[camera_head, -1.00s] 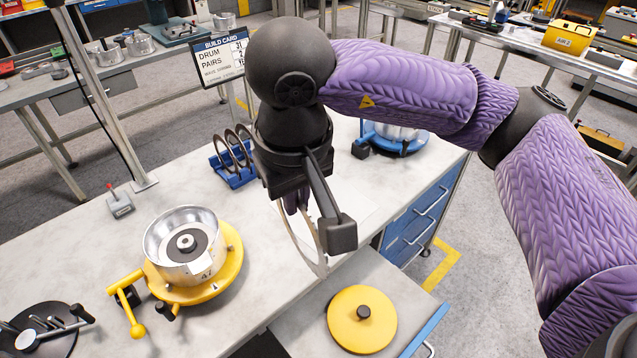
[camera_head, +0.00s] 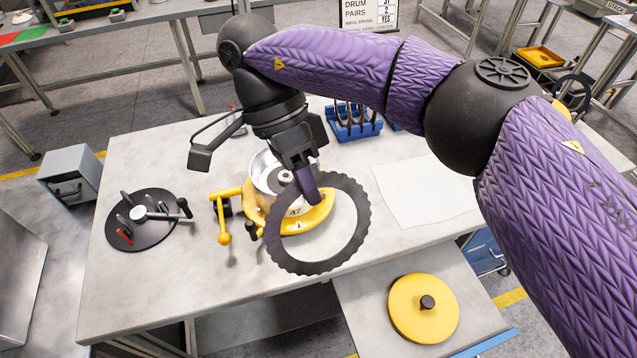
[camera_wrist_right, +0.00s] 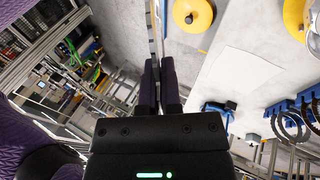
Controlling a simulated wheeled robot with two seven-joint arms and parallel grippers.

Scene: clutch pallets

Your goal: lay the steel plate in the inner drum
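My right gripper (camera_head: 308,194) is shut on the steel plate (camera_head: 363,215), a thin dark-grey ring with a wavy outer edge. The plate hangs tilted, its face toward the head camera, in front of a silver drum (camera_head: 262,160). The drum sits open-topped in a yellow fixture (camera_head: 318,219) with a central hub; the gripper and plate hide part of it. Whether this is the inner drum I cannot tell from markings. In the right wrist view the dark fingers (camera_wrist_right: 160,85) are close together, and the plate is hard to make out. My left gripper is not in view.
A blue rack (camera_head: 352,129) of rings stands behind on the table. A black round tool tray (camera_head: 150,232) lies left of the yellow fixture. A yellow knobbed disc (camera_head: 405,312) lies on a lower surface at front right. A white sheet (camera_head: 425,190) lies flat at right.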

